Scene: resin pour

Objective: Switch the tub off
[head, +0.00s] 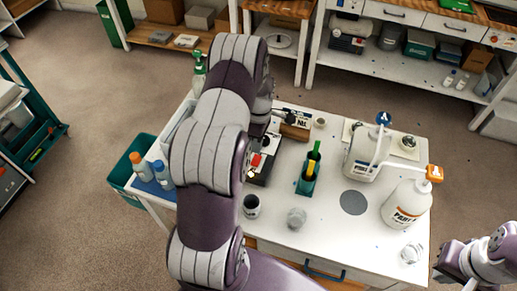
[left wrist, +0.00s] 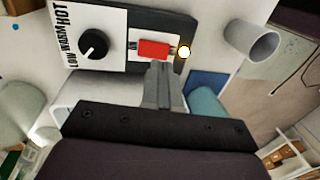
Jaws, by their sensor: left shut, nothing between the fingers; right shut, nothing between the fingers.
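The tub's control panel shows in the left wrist view, with a black dial (left wrist: 93,44) beside the words LOW, WARM and HOT. A red switch (left wrist: 153,50) sits to the right of the dial, and a small bright lamp (left wrist: 184,51) glows at its right end. In the head view the red switch (head: 256,160) shows just right of my left arm. My left gripper (left wrist: 162,68) is shut and empty, its tips just below the red switch in the wrist view; contact is unclear. In the head view my arm largely hides it.
A grey cup (left wrist: 253,42) stands near the panel. On the white table (head: 330,245) are a green holder (head: 306,185), a white jug (head: 362,155) and a resin jug (head: 405,207).

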